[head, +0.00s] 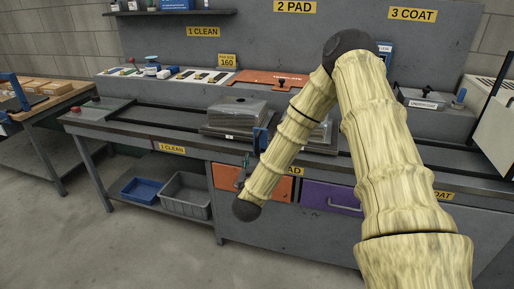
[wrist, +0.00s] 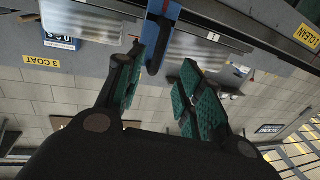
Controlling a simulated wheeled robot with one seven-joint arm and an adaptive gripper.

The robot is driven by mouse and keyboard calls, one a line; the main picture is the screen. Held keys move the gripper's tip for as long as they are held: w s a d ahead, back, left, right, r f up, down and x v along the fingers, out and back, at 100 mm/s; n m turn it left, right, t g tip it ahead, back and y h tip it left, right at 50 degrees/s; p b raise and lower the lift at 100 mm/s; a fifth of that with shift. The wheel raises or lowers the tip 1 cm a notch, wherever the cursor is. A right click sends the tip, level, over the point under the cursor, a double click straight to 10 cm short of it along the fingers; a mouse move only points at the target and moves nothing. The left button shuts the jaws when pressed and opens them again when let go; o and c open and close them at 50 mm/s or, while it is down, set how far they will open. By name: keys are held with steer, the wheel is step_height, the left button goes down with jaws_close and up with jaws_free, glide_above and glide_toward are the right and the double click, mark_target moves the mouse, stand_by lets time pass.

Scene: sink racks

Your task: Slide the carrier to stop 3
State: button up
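The carrier is a grey metal unit (head: 232,118) on the dark rail of the bench, between the 1 CLEAN label and the partly hidden PAD label. A blue upright handle (head: 260,141) stands at its front; my arm hides part of what lies to its right. In the wrist view the blue handle (wrist: 162,35) is at the top, just ahead of and between my fingers. My gripper (wrist: 163,62) is open, its green pads apart, with no contact visible. The 3 COAT front label (wrist: 48,63) shows left in the wrist view, and a 3 COAT sign (head: 412,14) hangs at upper right in the head view.
The rail (head: 150,116) is clear left of the carrier. An undercoat box (head: 425,104) stands at the back right and a white cabinet (head: 490,118) at the far right. Orange (head: 276,188) and purple (head: 330,197) drawers are below the bench edge.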

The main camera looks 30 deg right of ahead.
mark_target(257, 147)
steer(key=p+x, duration=0.2)
steer(key=x, duration=0.9)
steer(key=shift+s, duration=0.1)
jaws_close()
